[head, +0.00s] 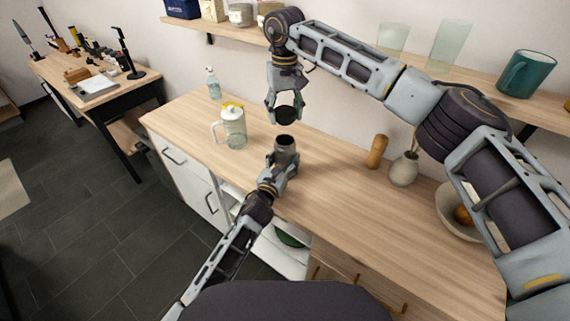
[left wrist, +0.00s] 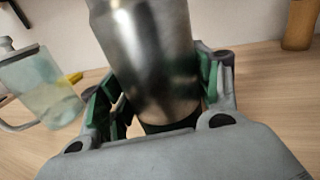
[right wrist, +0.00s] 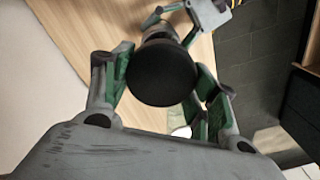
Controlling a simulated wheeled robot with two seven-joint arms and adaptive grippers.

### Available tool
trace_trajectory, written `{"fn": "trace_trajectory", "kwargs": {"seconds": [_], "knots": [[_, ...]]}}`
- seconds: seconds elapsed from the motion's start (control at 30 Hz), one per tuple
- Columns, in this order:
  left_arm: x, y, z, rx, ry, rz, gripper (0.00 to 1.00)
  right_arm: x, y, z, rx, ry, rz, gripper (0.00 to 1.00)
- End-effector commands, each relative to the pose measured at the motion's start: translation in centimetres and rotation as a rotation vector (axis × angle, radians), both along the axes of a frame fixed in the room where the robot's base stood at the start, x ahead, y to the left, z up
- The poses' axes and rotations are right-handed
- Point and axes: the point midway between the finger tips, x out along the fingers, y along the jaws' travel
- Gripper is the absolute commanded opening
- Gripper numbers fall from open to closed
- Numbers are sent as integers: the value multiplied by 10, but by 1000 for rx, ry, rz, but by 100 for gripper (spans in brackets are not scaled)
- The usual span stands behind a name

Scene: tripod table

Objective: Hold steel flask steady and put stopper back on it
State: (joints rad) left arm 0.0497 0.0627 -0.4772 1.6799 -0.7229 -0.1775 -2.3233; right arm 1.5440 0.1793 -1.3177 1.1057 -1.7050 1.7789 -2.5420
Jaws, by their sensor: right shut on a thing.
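The steel flask (head: 286,146) stands upright on the wooden counter, its dark open mouth facing up. My left gripper (head: 282,165) has its fingers on either side of the flask; in the left wrist view the flask (left wrist: 155,60) fills the space between the green pads, and whether both press on it is unclear. My right gripper (head: 284,106) is shut on the round black stopper (right wrist: 161,73) and holds it in the air above the flask, apart from it. The stopper mostly hides the flask in the right wrist view.
A wooden cylinder (head: 377,151), a small vase (head: 404,170) and a bowl (head: 452,224) stand to the right. A shelf (head: 354,58) runs above. The front counter is clear.

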Motion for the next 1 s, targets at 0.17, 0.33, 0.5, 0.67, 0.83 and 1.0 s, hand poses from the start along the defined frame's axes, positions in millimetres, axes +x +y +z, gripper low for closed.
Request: {"fn": "trace_trajectory", "kwargs": {"seconds": [0.17,0.33,0.5,0.67,0.83,1.0], "knots": [[0,0,0,0,0,0,35,0,0,0,0,0,0,36],[0,0,0,0,0,0,15,0,0,0,0,0,0,36],[0,0,0,0,0,0,15,0,0,-5,0,1,0,36],[0,0,0,0,0,0,15,0,0,-19,-1,1,0,36],[0,0,0,0,0,0,15,0,0,-34,-2,-1,0,36],[0,0,0,0,0,0,15,-1,0,-48,-3,0,0,36]]}}
